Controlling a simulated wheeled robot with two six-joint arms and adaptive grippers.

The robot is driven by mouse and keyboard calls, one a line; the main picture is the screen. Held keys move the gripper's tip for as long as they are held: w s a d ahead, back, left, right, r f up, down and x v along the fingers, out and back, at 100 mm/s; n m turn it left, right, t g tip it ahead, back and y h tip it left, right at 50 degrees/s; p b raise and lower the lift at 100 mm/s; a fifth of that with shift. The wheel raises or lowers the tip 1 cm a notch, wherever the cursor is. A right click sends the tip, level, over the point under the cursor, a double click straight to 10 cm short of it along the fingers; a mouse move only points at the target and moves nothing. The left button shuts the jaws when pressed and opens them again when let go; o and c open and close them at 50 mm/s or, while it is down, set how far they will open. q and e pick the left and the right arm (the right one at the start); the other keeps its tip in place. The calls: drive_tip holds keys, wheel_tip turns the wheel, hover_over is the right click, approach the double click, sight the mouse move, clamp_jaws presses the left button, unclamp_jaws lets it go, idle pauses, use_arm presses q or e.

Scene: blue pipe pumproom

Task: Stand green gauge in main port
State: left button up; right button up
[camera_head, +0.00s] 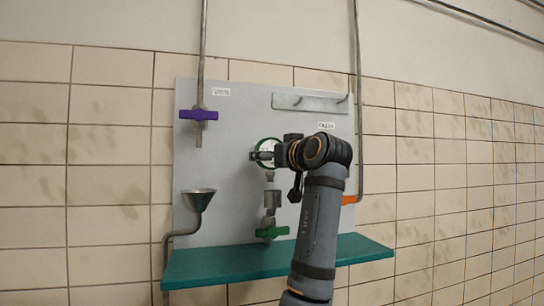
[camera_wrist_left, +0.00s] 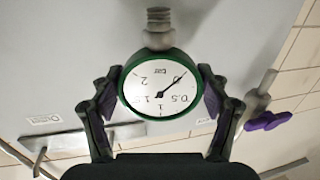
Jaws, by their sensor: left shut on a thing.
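The green gauge (camera_head: 267,146) is a round dial with a white face and green rim. My left gripper (camera_head: 262,155) is shut on it, with a finger on each side of the rim in the left wrist view (camera_wrist_left: 160,88). In the head view the gauge is upright with its threaded stem (camera_head: 269,177) pointing down. The stem is just above a grey cylindrical port (camera_head: 272,197), with a small gap showing between them. This port stands on a pipe above a green valve handle (camera_head: 272,232). My right gripper is out of view.
A purple valve handle (camera_head: 198,115) and a grey funnel (camera_head: 198,199) are on the left. A hook rail (camera_head: 310,103) is above right. An orange handle (camera_head: 349,199) is partly behind my arm. A teal shelf (camera_head: 220,262) juts out below; its visible top is clear.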

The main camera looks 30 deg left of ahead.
sight(272, 175)
use_arm(q)
drive_tip(key=shift+s+d+f, duration=0.1)
drive_tip(key=shift+d+f, duration=0.05)
drive_tip(key=shift+f, duration=0.2)
drive_tip(key=shift+s+d+f+b, duration=0.35)
drive_tip(key=shift+d+f+b, duration=0.2)
drive_tip(key=shift+b, duration=0.35)
drive_tip(key=shift+w+f, duration=0.1)
drive_tip(key=shift+f, duration=0.1)
drive_tip(key=shift+w+a+f+b, duration=0.15)
drive_tip(key=shift+a+f+b, duration=0.2)
drive_tip(key=shift+f+b, duration=0.3)
drive_tip(key=shift+d+f+b, duration=0.1)
drive_tip(key=shift+f+b, duration=0.25)
drive_tip(key=shift+f, duration=0.05)
drive_tip(key=shift+d+f, duration=0.15)
drive_tip(key=shift+f, duration=0.05)
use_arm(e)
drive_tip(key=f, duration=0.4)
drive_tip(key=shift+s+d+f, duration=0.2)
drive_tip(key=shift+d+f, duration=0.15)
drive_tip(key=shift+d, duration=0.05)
